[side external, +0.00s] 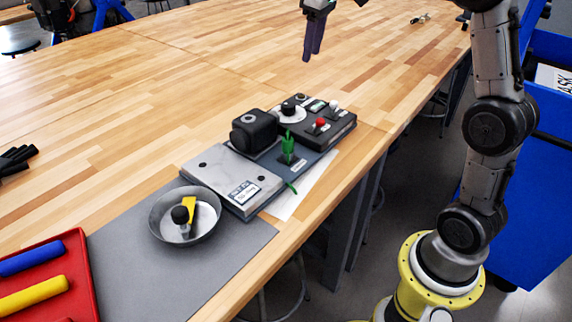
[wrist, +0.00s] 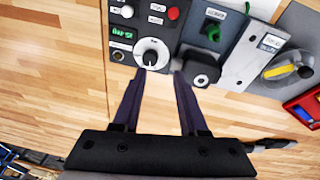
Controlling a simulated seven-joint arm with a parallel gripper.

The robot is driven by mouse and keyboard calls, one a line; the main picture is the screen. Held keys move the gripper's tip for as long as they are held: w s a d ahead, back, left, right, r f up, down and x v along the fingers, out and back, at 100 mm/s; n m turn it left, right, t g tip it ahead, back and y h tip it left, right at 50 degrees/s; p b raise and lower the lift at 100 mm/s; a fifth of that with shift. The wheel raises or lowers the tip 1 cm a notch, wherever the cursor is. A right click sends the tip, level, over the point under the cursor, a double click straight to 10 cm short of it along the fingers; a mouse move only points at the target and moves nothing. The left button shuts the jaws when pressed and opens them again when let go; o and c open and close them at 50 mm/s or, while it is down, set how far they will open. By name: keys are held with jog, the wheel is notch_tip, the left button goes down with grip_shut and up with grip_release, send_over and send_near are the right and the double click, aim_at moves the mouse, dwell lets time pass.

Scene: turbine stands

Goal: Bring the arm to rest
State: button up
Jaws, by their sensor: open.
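My gripper (side external: 313,40) is raised above the wooden table (side external: 240,50), at the top of the side view. In the wrist view my gripper (wrist: 162,78) has its two dark fingers spread apart, with bare table between them. It holds nothing. In the side view it is well above and behind the control units, touching none of them. Part of the arm between the gripper and the upright links is cut off by the top edge of the side view.
Below stand a control box (side external: 333,122) with red and white knobs, a green-handled unit (side external: 288,146), a black block (side external: 254,132) and a grey plate (side external: 222,178). A round metal dish (side external: 160,232) and a red tray (side external: 78,262) lie at front left. The table's far side is mostly clear.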

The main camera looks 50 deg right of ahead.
jog(key=s+a+r+t, duration=0.1)
jog(key=s+a+r, duration=0.1)
jog(key=s+a, duration=0.45)
jog(key=s+a+r+t, duration=0.1)
jog(key=s+a, duration=0.3)
jog(key=s, duration=0.6)
jog(key=s+a+f+m+t, duration=0.1)
jog(key=s+a+f, duration=0.1)
jog(key=s+f, duration=0.8)
jog(key=shift+s+a+f+m+y, duration=0.15)
jog(key=shift+s+f+m+y, duration=0.15)
jog(key=shift+f, duration=0.3)
jog(key=shift+c, duration=0.3)
